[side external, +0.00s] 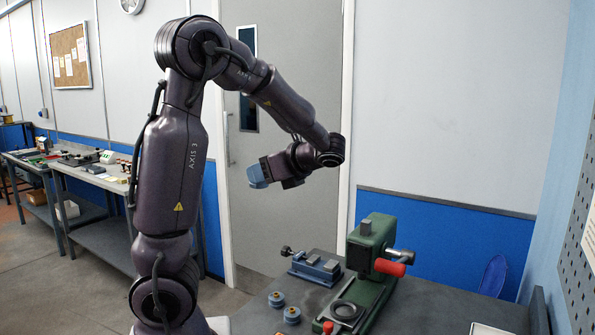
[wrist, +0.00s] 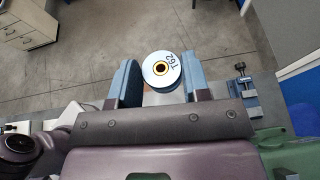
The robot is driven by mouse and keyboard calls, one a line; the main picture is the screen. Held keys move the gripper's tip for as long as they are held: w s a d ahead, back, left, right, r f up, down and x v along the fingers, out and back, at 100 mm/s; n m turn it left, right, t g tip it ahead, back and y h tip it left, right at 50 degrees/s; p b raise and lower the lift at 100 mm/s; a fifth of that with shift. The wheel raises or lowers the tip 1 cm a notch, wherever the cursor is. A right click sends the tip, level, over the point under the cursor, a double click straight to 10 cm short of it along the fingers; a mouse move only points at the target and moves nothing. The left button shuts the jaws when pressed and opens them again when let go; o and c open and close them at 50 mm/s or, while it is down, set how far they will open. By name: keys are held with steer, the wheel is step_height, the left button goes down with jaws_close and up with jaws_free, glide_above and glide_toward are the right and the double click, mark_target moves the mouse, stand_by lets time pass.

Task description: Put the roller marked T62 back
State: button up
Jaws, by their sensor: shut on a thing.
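The roller marked T62 (wrist: 163,70) shows a pale round end face with a dark hub and the marking, between the blue-grey fingers in the wrist view. My gripper (wrist: 160,82) is shut on it. In the side external view my gripper (side external: 259,173) is raised well above the bench, left of the green machine. I cannot make out the roller there. Two blue-grey round pieces with brass-coloured centres, one farther back (side external: 277,298) and one nearer (side external: 292,314), rest on the bench; their markings are too small to read.
The green machine (side external: 376,236) with a red handle (side external: 390,267) stands on the dark bench (side external: 250,322). A blue vise-like fixture (side external: 315,268) sits behind the round pieces. A pale tray (side external: 487,328) lies at the front right. The air around my gripper is clear.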

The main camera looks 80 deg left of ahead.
steer(key=shift+n+h, duration=0.3)
steer(key=shift+s+f, duration=0.15)
steer(key=shift+f, duration=5.5)
steer(key=shift+s+f, duration=0.15)
steer(key=shift+f, duration=5.5)
steer(key=shift+s+f, duration=0.15)
steer(key=shift+f, duration=5.5)
